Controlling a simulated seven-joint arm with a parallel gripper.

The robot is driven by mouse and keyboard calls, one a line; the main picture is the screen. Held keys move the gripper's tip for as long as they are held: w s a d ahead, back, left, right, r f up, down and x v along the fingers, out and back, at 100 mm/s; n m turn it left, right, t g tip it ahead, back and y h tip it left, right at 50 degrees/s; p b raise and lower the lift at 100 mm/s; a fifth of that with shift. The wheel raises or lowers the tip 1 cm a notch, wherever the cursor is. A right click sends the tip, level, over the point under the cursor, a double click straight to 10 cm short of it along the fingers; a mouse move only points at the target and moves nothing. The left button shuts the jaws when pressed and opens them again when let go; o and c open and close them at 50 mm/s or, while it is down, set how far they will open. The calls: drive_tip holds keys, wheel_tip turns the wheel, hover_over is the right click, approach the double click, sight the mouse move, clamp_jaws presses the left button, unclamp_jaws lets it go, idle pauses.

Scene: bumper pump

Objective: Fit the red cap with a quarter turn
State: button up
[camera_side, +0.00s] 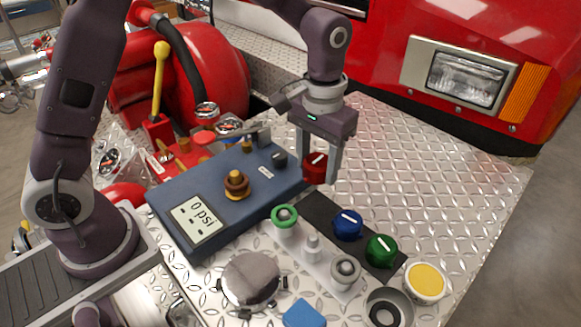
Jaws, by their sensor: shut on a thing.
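My gripper (318,174) points down and is shut on the red cap (315,164), with one finger on each side of it. The cap is roughly upright, with a white line on its top, and appears to hang above the far end of a dark tray (322,207). A pale fitting block (298,250) lies left of the tray. It carries a green-ringed port (285,215), a small grey post (312,246) and a grey round port (345,270). The red cap's underside is hidden.
A blue cap (348,225) and a green cap (381,251) stand in the tray. A blue panel (215,215) reads 0 psi. Metal plate at right is clear.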

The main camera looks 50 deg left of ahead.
drive_tip(key=s+a+r+n, duration=0.4)
drive_tip(key=a+n, duration=0.2)
drive_tip(key=n, duration=0.2)
wheel_tip(320, 180, up, 2)
drive_tip(key=n, duration=0.9)
hover_over(235, 173)
drive_tip(key=shift+w+r, duration=0.15)
drive_tip(key=shift+r, duration=0.05)
drive_tip(key=shift+f, duration=2.4)
drive_tip(key=shift+f, duration=1.6)
drive_tip(key=m, duration=0.4)
drive_tip(key=shift+m, duration=0.4)
drive_tip(key=m, duration=0.4)
drive_tip(key=shift+m, duration=0.8)
